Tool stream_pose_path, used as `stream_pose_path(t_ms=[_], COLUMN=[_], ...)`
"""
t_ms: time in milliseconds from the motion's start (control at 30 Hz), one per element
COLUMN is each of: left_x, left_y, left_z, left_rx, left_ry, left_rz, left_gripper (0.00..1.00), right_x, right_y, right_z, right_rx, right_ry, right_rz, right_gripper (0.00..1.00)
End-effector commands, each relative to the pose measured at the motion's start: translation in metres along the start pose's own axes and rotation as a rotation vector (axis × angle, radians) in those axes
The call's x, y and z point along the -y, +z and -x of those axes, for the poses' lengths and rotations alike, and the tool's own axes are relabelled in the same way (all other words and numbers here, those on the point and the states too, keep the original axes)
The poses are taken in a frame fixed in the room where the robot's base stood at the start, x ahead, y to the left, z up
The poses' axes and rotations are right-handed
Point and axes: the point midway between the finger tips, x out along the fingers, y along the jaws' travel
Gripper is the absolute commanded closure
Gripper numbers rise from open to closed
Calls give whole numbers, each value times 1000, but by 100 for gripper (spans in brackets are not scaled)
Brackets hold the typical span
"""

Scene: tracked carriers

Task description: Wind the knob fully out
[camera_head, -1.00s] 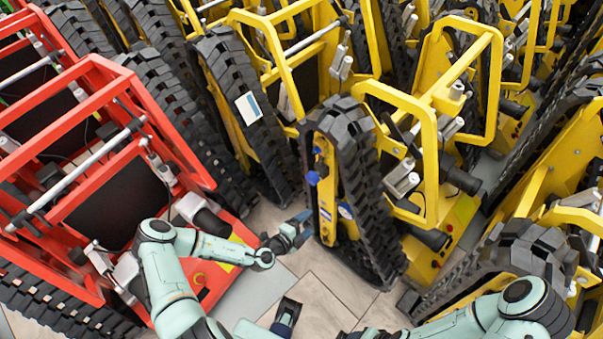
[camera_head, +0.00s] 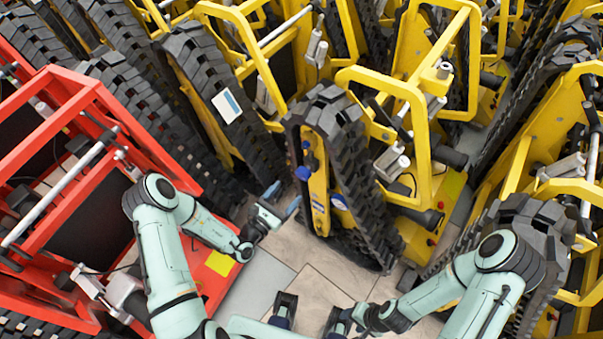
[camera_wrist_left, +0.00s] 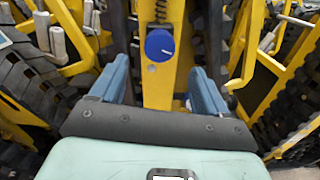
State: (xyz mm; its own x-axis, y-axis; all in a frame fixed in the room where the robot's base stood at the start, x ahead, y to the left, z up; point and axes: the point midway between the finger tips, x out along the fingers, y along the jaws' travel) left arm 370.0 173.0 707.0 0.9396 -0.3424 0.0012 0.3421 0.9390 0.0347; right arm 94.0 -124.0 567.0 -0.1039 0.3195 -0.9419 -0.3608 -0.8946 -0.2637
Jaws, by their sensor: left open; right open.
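The blue round knob (camera_head: 303,173) sits on the front of a narrow yellow track frame (camera_head: 319,190) in the middle of the head view. In the left wrist view the knob (camera_wrist_left: 160,45) faces me, below a dark spring. My left gripper (camera_head: 284,198) is open, just below and left of the knob. In the left wrist view its blue fingers (camera_wrist_left: 160,75) stand either side of the knob's line, with the knob between and beyond them. No contact shows. My right gripper (camera_head: 311,312) is low in the head view, open and empty, partly cut off by the frame edge.
Black rubber tracks (camera_head: 352,180) flank the frame. A red carrier (camera_head: 80,150) stands at left and yellow carriers (camera_head: 425,130) at right and behind. Bare tiled floor (camera_head: 310,270) lies in front.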

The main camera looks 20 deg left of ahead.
Motion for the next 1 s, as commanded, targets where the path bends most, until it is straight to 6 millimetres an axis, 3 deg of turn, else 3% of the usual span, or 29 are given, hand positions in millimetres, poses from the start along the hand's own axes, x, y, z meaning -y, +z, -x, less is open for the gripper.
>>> stream_pose_path(t_ms=[200,400,600,867,1000], left_x=[1,0,0,0,0], left_y=[1,0,0,0,0], left_z=[-49,-79,-92,-92,-92], left_rx=[3,0,0,-1,-1], left_ry=[-1,1,1,1,1], left_rz=[1,2,3,4,4], left_gripper=[24,24,24,24,67], right_x=[1,1,1,1,1], right_y=[0,0,0,0,0], right_z=[2,2,3,3,3], right_rx=[-1,-1,-1,-1,-1], right_ry=[0,0,-1,-1,0], right_rz=[0,1,1,1,1], right_gripper=[44,44,44,44,44])
